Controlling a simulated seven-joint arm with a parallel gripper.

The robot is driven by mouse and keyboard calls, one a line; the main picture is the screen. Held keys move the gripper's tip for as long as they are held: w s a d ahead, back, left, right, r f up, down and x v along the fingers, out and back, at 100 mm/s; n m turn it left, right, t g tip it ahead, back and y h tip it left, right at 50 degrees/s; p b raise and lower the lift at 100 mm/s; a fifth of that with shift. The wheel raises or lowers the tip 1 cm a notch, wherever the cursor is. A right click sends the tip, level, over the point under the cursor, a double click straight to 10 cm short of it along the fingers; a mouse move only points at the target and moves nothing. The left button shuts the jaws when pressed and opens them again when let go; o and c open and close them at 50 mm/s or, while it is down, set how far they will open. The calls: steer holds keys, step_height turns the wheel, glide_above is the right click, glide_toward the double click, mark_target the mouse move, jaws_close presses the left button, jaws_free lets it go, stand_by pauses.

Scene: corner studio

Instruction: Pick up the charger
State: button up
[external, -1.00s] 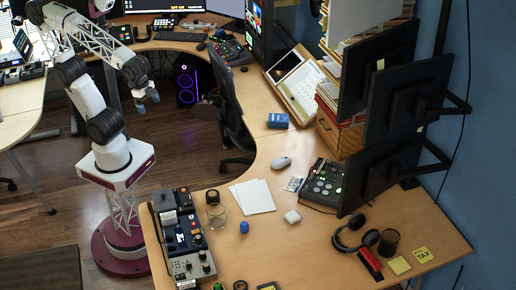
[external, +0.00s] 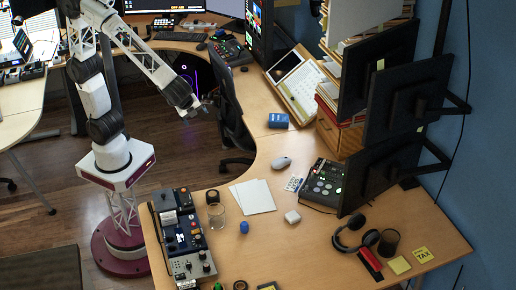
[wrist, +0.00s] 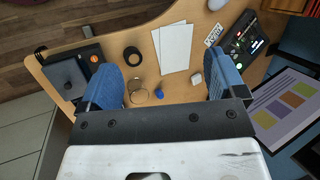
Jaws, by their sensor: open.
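The charger appears to be the small white block (external: 292,216) lying on the wooden desk in the external view, right of the paper sheets. In the wrist view the white block (wrist: 196,79) shows just left of the right blue finger. My gripper (external: 207,109) is in the air near the office chair, well away from the block, to its upper left in the external view. In the wrist view my gripper (wrist: 168,78) has its two blue fingers wide apart, with nothing held between them.
Near the block are a blue ball (external: 244,227), a clear glass (external: 216,216), paper sheets (external: 253,196), a mouse (external: 281,162) and a control panel (external: 322,185). Headphones (external: 356,234) lie to the right. A chair (external: 236,118) stands close to my gripper. Desk around the block is bare.

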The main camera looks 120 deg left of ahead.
steer(key=w+f+m+y, duration=0.2)
steer(key=w+f+m, duration=0.25)
steer(key=w, duration=0.85)
steer(key=m+t+y, duration=0.4)
steer(key=m+t, duration=0.2)
steer(key=m, duration=0.6)
glide_toward(293, 217)
steer(key=shift+a+f, duration=0.15)
steer(key=shift+a, duration=0.45)
steer(key=shift+a, duration=0.1)
steer(key=shift+x, duration=1.2)
steer(key=shift+w+a+f, duration=0.1)
